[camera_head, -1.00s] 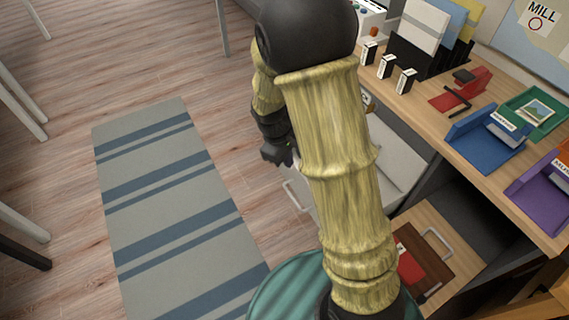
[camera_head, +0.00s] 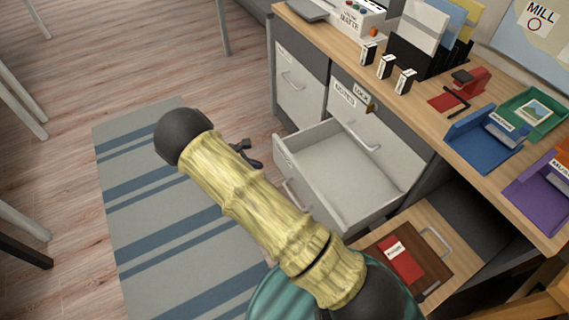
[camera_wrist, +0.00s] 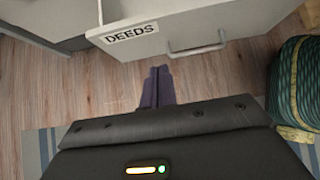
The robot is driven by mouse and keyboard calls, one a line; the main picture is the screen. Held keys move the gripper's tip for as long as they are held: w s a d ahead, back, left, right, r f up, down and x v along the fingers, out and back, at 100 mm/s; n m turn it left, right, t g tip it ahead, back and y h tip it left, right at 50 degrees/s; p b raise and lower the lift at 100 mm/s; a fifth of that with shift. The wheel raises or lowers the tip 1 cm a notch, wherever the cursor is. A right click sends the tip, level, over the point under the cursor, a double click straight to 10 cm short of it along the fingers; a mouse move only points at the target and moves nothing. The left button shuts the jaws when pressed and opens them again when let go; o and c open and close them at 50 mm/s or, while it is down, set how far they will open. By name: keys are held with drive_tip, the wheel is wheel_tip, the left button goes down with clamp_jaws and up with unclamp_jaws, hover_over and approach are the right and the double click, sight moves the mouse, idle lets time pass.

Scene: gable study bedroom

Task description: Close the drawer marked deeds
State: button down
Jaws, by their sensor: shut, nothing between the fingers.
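The deeds drawer (camera_head: 345,170) is a pale drawer pulled out of the desk, and its inside looks empty. In the wrist view its front (camera_wrist: 200,22) carries the DEEDS label (camera_wrist: 131,33) and a bar handle (camera_wrist: 197,46). In the head view the handle (camera_head: 292,192) shows partly, and the label cannot be read. My gripper (camera_head: 247,152) is out in front of the drawer front, over the floor to its left. In the wrist view the shut, empty fingers (camera_wrist: 158,80) point toward the front's lower edge, apart from the handle.
The NOTES drawer (camera_head: 362,118) above is closed. A green ribbed round object (camera_wrist: 296,85) stands right in the wrist view. A striped rug (camera_head: 150,215) covers floor at left.

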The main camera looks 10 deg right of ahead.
drive_tip(key=b, duration=0.2)
approach(291, 165)
wheel_tip(291, 165, down, 4)
drive_tip(key=d, duration=0.3)
drive_tip(key=shift+w+r+b, duration=0.15)
drive_tip(key=shift+w+b, duration=0.15)
drive_tip(key=shift+b, duration=0.1)
drive_tip(key=shift+w+d, duration=0.15)
drive_tip(key=shift+d, duration=0.3)
drive_tip(key=shift+w, duration=0.1)
